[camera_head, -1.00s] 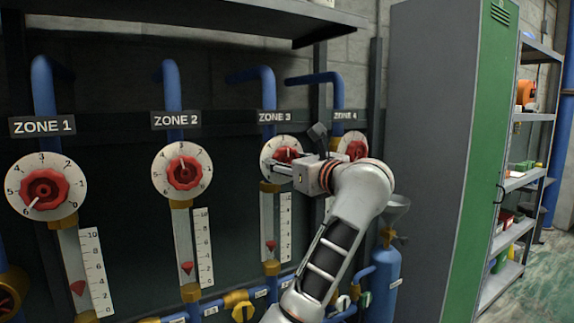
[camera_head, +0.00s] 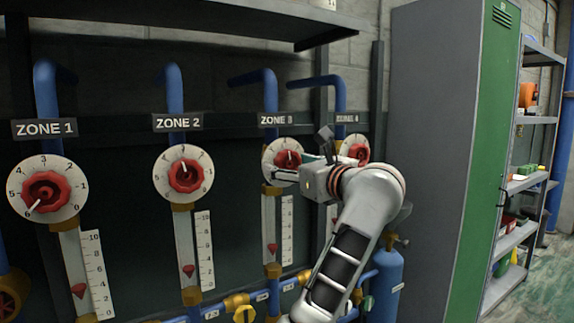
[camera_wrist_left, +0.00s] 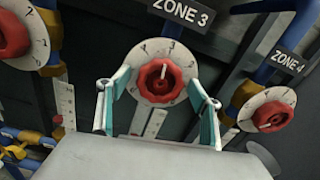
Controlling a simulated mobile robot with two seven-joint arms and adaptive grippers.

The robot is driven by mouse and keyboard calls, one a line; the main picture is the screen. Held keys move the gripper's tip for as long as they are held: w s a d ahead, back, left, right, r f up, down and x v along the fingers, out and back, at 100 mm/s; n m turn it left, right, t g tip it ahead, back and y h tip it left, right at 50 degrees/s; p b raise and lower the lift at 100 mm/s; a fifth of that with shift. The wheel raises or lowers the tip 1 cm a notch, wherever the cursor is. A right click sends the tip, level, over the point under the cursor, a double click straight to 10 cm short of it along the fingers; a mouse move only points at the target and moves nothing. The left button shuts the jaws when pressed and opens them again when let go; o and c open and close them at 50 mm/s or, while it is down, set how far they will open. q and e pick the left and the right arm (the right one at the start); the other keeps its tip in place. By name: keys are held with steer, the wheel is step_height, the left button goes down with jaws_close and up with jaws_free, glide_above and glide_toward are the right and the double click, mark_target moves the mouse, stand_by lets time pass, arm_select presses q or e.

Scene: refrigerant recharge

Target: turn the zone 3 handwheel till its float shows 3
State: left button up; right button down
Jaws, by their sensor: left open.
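The zone 3 handwheel (camera_head: 288,160) is red, on a white numbered dial under the ZONE 3 sign (camera_head: 276,120). In the left wrist view the handwheel (camera_wrist_left: 160,80) sits between the spread fingers, its white pointer near the top of the dial. My left gripper (camera_head: 284,170) is open in front of it; the wrist view (camera_wrist_left: 158,105) shows no finger closed on the wheel. The zone 3 float (camera_head: 272,248) is a red cone low in its tube, roughly level with the lower part of the scale (camera_head: 287,230); its exact reading is too small to tell. My right gripper is out of view.
The zone 2 handwheel (camera_head: 186,175) is to the left and the zone 4 handwheel (camera_head: 359,153) close to the right. A blue cylinder (camera_head: 385,285) stands below right, beside a tall grey and green cabinet (camera_head: 435,150). A shelf (camera_head: 200,18) overhangs the dials.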

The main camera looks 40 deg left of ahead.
arm_select(q)
steer(key=v, duration=1)
steer(key=shift+d, duration=0.15)
